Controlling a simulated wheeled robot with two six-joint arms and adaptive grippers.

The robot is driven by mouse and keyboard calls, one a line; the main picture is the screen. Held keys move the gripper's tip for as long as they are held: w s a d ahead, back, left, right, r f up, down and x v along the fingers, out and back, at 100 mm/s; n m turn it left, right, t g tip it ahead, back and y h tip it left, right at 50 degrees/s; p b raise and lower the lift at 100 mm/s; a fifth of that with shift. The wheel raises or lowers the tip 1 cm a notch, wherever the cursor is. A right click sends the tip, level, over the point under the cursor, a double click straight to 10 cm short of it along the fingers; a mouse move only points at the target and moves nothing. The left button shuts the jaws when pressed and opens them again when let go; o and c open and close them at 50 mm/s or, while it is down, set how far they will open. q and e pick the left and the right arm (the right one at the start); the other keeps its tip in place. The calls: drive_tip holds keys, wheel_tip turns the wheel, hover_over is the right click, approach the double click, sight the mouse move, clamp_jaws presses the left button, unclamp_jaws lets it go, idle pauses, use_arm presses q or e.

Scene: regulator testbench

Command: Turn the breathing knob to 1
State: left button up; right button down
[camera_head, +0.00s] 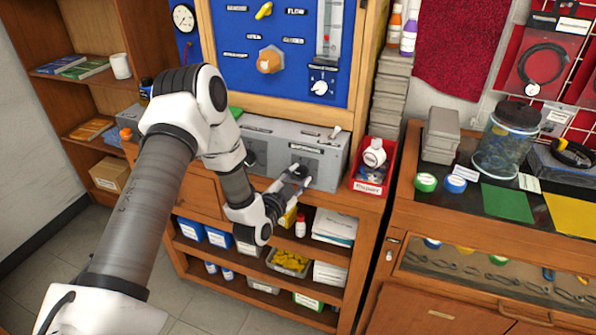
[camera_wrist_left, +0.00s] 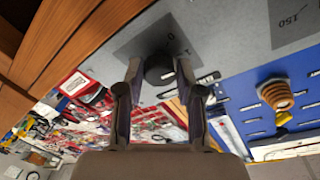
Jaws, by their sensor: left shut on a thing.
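A grey bench unit (camera_head: 325,172) stands on the wooden bench below the blue panel. A round black knob (camera_head: 300,170) sits on a darker square plate at its right side; its label is too small to read. My left gripper (camera_head: 302,180) is at this knob. In the left wrist view the black knob (camera_wrist_left: 159,72) lies between the two fingertips of my left gripper (camera_wrist_left: 159,82), which is shut on it. A "0" mark shows on the plate beside the knob. The knob's pointer is hidden or too dark to tell. My right gripper is not in view.
A second dark knob (camera_head: 250,158) is partly behind my left arm. A red bin (camera_head: 372,172) with a white bottle stands close right of the unit. A blue panel (camera_head: 240,70) with a gauge and fittings rises behind. Shelves with boxes lie below.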

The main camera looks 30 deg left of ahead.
use_arm(q)
drive_tip(key=shift+r+m+p, duration=0.1)
drive_tip(key=shift+m+p, duration=0.55)
drive_tip(key=shift+m, duration=0.45)
drive_tip(key=o, duration=1.2)
drive_tip(key=shift+c, duration=0.2)
drive_tip(key=s+d, duration=0.1)
drive_tip(key=s, duration=1.1)
drive_tip(key=shift+r, duration=0.35)
